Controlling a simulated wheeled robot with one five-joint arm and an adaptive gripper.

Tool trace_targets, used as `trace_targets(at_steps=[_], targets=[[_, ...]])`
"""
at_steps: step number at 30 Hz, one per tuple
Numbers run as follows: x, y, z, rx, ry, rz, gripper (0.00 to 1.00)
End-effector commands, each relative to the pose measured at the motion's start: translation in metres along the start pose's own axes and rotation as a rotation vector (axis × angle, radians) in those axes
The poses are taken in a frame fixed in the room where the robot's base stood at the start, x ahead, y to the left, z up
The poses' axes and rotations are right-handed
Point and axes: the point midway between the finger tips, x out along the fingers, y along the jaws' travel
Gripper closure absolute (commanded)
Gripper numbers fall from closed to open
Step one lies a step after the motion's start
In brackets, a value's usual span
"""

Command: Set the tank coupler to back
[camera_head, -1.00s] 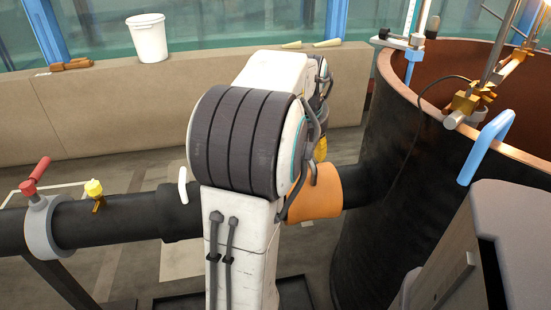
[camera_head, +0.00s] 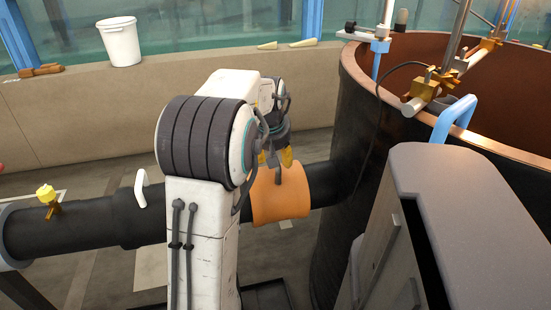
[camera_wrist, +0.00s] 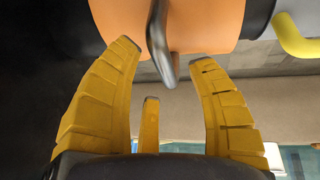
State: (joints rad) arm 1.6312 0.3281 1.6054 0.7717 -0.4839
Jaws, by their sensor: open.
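The tank coupler is an orange sleeve (camera_head: 282,198) on the black pipe beside the tank; my arm hides part of its left side. In the wrist view the orange sleeve (camera_wrist: 210,22) fills the top middle, and a grey lever (camera_wrist: 158,40) sticks out from it. My gripper (camera_wrist: 164,56) is open, its yellow fingers on either side of the lever's end, with a gap on both sides. I cannot tell how deep the lever sits between them. In the head view my gripper (camera_head: 287,158) is just above the sleeve, mostly hidden by my arm.
The large dark tank (camera_head: 345,190) with a copper rim stands right of the coupler. A white lever (camera_head: 141,188) and a yellow valve handle (camera_head: 47,195) are on the pipe at left. A white bucket (camera_head: 121,42) stands on the ledge behind. A yellow part (camera_wrist: 298,38) shows at right in the wrist view.

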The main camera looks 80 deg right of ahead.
Motion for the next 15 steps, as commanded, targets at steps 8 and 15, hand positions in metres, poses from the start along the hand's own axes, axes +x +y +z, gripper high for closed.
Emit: trace_targets(at_steps=[8,15], targets=[[0.0132,-0.0002,-0.0003,0.000,0.001,0.000,0.48],[0.0133,-0.0002,-0.0003,0.000,0.001,0.000,0.48]])
